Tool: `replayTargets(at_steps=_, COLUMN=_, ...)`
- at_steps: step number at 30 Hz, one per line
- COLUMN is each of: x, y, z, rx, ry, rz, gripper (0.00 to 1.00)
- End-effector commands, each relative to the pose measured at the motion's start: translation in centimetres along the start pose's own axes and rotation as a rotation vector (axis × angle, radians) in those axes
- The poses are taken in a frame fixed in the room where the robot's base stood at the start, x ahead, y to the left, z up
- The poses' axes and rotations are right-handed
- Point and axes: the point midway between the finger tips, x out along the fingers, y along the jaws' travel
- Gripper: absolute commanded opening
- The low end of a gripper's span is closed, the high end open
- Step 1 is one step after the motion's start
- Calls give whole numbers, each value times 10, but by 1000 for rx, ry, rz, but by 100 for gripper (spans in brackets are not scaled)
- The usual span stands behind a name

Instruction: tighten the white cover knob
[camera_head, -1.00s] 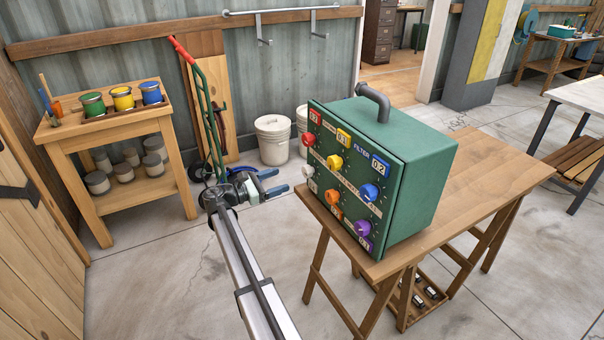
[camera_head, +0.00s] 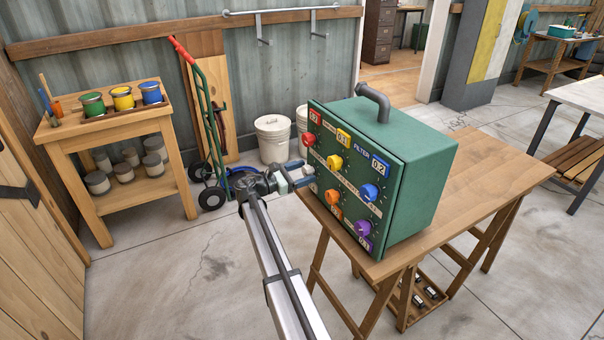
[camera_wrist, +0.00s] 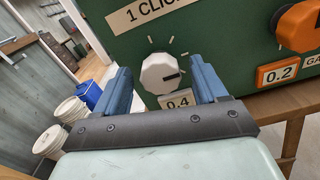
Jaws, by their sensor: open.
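The white cover knob (camera_wrist: 160,74) is on the front panel of the green box (camera_head: 427,185), above a small "0.4" label (camera_wrist: 177,101) in the wrist view. Its dark pointer mark points right. My gripper (camera_wrist: 163,82) is open, with one blue finger on each side of the knob in the wrist view. I cannot tell whether the fingers touch it. In the head view my gripper (camera_head: 308,173) is at the panel's left edge and hides most of the white knob.
An orange knob (camera_wrist: 299,27) with a "0.2" label is to the right. Red (camera_head: 308,139), yellow (camera_head: 335,162), blue (camera_head: 370,192) and purple (camera_head: 363,228) knobs share the panel. The box stands on a wooden table (camera_head: 490,180). White buckets (camera_head: 272,138) stand behind.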

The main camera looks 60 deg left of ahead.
Motion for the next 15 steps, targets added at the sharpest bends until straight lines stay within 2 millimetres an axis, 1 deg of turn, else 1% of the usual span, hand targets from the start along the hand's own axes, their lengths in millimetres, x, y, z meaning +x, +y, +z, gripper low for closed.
replayTargets(at_steps=2, x=0, y=0, z=0, rx=0, ry=0, rz=0, gripper=71)
replayTargets(at_steps=15, x=0, y=0, z=0, rx=0, ry=0, rz=0, gripper=28)
